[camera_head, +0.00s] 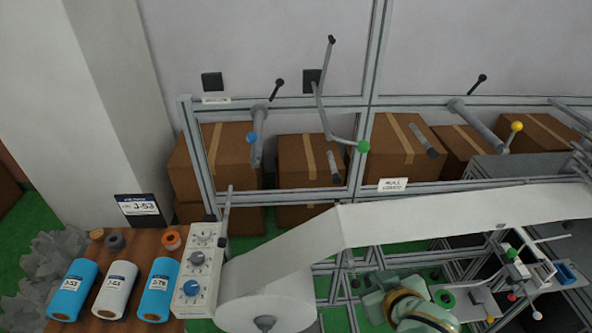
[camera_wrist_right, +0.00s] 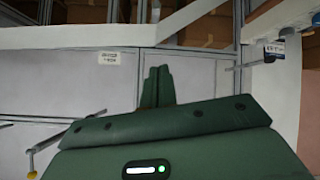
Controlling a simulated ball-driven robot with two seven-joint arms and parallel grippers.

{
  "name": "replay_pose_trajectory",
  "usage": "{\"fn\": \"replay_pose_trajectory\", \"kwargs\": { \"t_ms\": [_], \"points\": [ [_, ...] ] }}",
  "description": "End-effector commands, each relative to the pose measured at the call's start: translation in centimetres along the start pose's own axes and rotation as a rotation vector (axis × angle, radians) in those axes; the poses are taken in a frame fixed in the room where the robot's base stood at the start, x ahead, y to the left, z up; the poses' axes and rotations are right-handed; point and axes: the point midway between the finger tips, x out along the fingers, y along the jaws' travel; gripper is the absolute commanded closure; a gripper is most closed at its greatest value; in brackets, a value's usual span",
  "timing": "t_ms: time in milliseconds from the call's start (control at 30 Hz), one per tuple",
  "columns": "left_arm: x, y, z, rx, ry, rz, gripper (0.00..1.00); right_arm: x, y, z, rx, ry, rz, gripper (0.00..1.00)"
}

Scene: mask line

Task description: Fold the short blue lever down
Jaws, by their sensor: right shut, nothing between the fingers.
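The short lever with a blue ball end (camera_head: 251,138) is at the upper left in the head view, on the grey metal frame in front of the boxes. Its exact tilt is hard to tell against the roller bar beside it. My right arm and gripper (camera_head: 385,290) show green and tan at the bottom of the head view, low and to the right of the lever, well apart from it. In the right wrist view the gripper's two dark green fingers (camera_wrist_right: 157,88) are together and empty. I cannot make out the blue ball in that view. My left gripper is not in view.
A longer crank with a green ball (camera_head: 363,146) and a lever with a yellow ball (camera_head: 517,126) share the frame. A white web (camera_head: 420,218) runs from a large roll (camera_head: 265,300). A knob panel (camera_head: 198,268) and blue spools (camera_head: 73,288) stand at left.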

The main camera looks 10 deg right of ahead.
Motion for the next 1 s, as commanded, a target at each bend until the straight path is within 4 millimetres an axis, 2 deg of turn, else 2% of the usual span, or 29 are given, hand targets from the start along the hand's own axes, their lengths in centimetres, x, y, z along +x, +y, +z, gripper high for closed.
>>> {"fn": "replay_pose_trajectory", "kwargs": {
  "t_ms": [33,100,200,300,400,567,1000],
  "points": [
    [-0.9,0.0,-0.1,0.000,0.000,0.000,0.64,-0.6,-0.8,-4.8,0.153,0.119,-0.068,1.00],
    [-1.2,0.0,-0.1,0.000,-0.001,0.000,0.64,-1.0,-2.6,-10.4,0.415,0.266,-0.218,1.00],
    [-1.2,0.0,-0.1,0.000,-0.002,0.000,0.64,-1.9,-4.9,-16.9,0.773,0.391,-0.482,1.00],
    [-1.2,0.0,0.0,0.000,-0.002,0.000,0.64,-3.2,-6.1,-21.5,1.049,0.428,-0.724,1.00],
    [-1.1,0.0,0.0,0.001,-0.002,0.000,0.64,-4.2,-6.7,-24.4,1.239,0.417,-0.906,1.00],
    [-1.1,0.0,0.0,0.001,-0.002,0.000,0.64,-5.1,-6.8,-26.4,1.377,0.391,-1.047,1.00],
    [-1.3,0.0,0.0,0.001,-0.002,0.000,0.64,-4.9,-7.0,-27.0,1.393,0.386,-1.062,1.00]
  ]
}}
